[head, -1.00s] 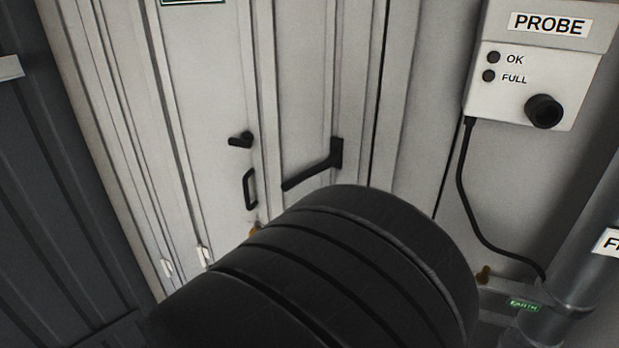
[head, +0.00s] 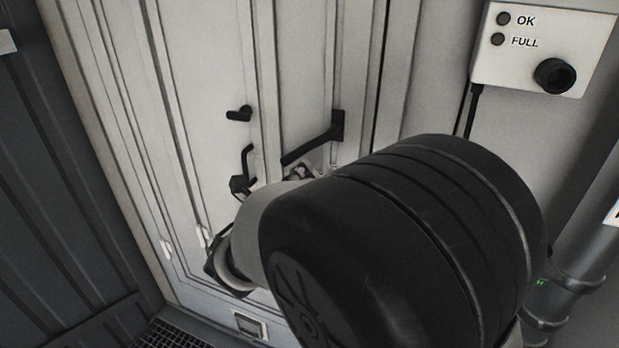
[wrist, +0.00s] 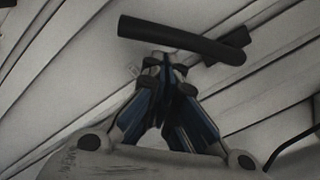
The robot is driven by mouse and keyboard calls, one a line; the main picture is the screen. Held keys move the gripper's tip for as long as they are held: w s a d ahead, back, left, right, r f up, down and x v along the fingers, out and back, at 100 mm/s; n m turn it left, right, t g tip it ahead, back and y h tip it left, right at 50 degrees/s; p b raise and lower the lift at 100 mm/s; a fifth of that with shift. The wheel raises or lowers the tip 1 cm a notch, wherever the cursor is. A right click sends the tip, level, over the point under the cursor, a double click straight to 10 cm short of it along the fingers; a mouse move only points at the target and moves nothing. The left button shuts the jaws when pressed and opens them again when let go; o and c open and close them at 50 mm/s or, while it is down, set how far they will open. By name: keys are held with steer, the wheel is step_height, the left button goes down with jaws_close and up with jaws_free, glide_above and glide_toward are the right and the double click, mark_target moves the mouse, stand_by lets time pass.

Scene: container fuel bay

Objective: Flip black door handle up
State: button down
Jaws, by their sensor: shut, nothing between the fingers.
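A long black door handle (head: 313,142) is on the pale door in the head view. It slopes down to the left from its mount at the right. In the wrist view a black handle bar (wrist: 180,40), which looks like the same one, crosses above my gripper (wrist: 167,62). My gripper is shut and empty, its fingertips close to the underside of the bar. I cannot tell whether they touch. In the head view my arm hides most of the gripper, just below the long handle.
A short black lever (head: 239,113) and a black pull handle (head: 247,165) are left of the long handle, the pull handle partly covered. A probe box (head: 541,48) with a cable is at upper right. A dark ribbed wall (head: 60,180) stands at left, pipes (head: 585,250) at right.

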mark_target(294, 156)
steer(key=shift+a, duration=0.1)
stand_by(0.3)
steer(key=shift+a+r+m, duration=0.15)
steer(key=shift+a+m, duration=0.05)
steer(key=shift+m, duration=0.1)
steer(key=shift+w+a+r, duration=0.1)
steer(key=shift+w+r, duration=0.05)
steer(key=a+r+m, duration=0.1)
steer(key=m, duration=0.1)
steer(key=a+r+m, duration=0.1)
steer(key=m, duration=0.1)
steer(key=shift+w+a, duration=0.1)
steer(key=shift+w, duration=0.25)
steer(key=shift+w+a+r+m+p, duration=0.2)
steer(key=shift+a+r+m, duration=0.1)
steer(key=shift+r+m, duration=0.3)
steer(key=shift+w+a+r+m+p, duration=0.1)
steer(key=shift+a+r+m+p, duration=0.15)
steer(key=shift+r+m, duration=0.35)
